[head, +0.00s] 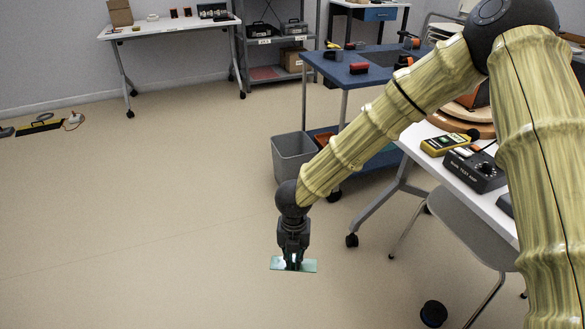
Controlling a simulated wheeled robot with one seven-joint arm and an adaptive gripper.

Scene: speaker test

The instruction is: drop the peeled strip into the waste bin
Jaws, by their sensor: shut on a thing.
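My gripper (292,262) hangs pointing down over the open floor, left of the white table. It is shut on a thin, flat green strip (308,266), which sticks out on both sides of the fingers. The strip is held roughly level. A grey waste bin (292,158) stands on the floor behind my gripper, beside the blue cart. Its open top faces up, and its inside is mostly out of sight. My gripper and the strip are apart from the bin and nearer to the camera.
A blue cart (372,66) stands right of the bin. A white table (480,208) with a yellow meter (449,143) and a dark box (474,168) is at right.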

